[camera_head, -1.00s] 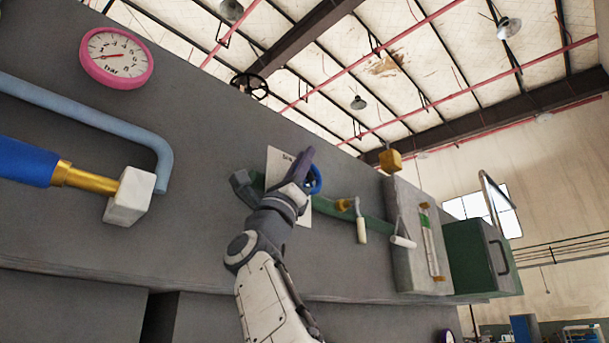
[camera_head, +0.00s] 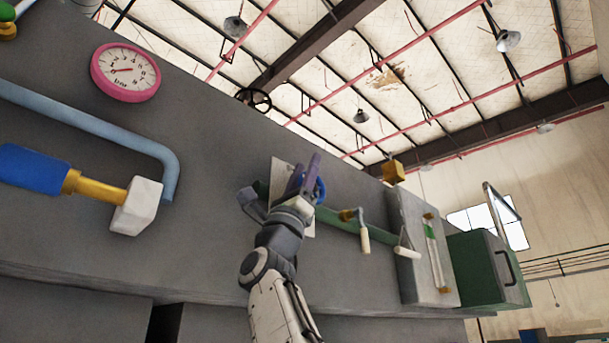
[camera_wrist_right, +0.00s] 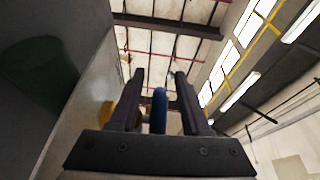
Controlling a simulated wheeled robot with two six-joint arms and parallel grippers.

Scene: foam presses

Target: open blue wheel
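The blue wheel (camera_head: 321,188) is on the green pipe on the grey machine front, partly hidden behind my right gripper. My right gripper (camera_head: 305,168) is at the wheel, with its dark fingers pointing up. In the right wrist view, the blue wheel (camera_wrist_right: 158,112) shows edge-on between the two fingers, with visible gaps on both sides. The gripper (camera_wrist_right: 160,85) is open around it. I cannot tell if either finger touches the wheel. My left gripper is not in view.
The green pipe (camera_head: 342,221) carries levers with white handles (camera_head: 364,240) right of my gripper. A pink-rimmed gauge (camera_head: 126,71), a light-blue pipe (camera_head: 100,122) and a blue cylinder with a gold rod (camera_head: 100,188) are at left. A green box (camera_head: 485,268) juts out at right.

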